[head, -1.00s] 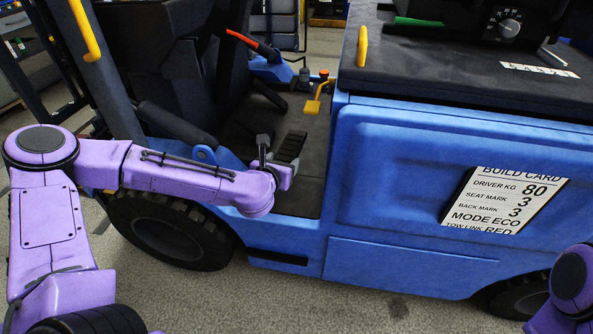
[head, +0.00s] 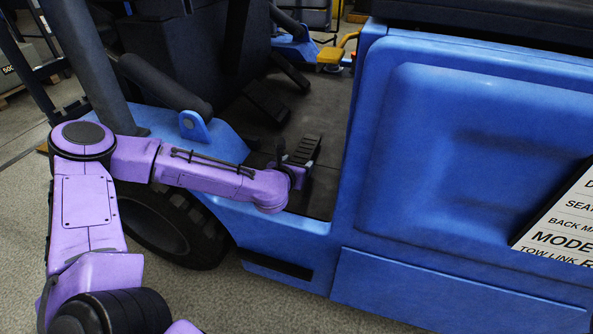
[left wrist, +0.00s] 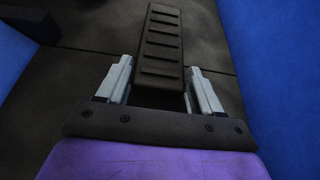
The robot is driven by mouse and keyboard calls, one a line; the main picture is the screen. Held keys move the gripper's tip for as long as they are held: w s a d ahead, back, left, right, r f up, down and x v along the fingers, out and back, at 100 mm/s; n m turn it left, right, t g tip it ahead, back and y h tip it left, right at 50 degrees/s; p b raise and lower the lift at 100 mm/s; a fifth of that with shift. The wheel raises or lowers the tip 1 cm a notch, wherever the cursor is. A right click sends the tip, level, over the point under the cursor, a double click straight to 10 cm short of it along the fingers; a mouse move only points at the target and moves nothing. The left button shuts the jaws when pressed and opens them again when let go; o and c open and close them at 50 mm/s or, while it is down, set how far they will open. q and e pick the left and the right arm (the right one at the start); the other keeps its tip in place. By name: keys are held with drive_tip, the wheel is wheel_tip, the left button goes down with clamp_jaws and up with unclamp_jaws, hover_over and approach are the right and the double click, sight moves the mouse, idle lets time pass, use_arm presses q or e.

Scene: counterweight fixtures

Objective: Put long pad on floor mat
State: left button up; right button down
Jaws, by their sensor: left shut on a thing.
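The long pad (head: 305,150) is a black ribbed bar inside the blue truck's cab, over the dark floor mat (head: 325,110). My left gripper (head: 294,168) reaches in past the blue sill and is shut on the pad's near end. In the left wrist view the long pad (left wrist: 160,45) points away from the gripper, between the two grey fingers (left wrist: 160,85). The dark floor mat (left wrist: 100,50) lies behind it, with a seam across. Whether the pad touches the mat cannot be told. My right gripper is out of view.
The blue body panel (head: 450,170) stands close on the right of the opening. A black pedal (head: 267,102) rises from the cab floor beyond the pad. A black bar (head: 165,85) and a tyre (head: 160,220) are at the left.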

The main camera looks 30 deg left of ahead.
use_arm(q)
drive_tip(key=shift+f, duration=0.7)
drive_tip(key=shift+r, duration=0.1)
drive_tip(key=shift+c, duration=0.4)
drive_tip(key=o, duration=1.2)
drive_tip(key=shift+o, duration=0.2)
drive_tip(key=p+v, duration=0.1)
drive_tip(key=v, duration=0.2)
drive_tip(key=p+v, duration=0.2)
drive_tip(key=v, duration=0.2)
drive_tip(key=p+v, duration=0.2)
drive_tip(key=v, duration=0.2)
drive_tip(key=shift+s+r, duration=0.15)
drive_tip(key=shift+r, duration=0.2)
drive_tip(key=shift+s+d, duration=0.1)
drive_tip(key=shift+s, duration=0.15)
drive_tip(key=shift+s+f, duration=0.1)
drive_tip(key=shift+f, duration=0.05)
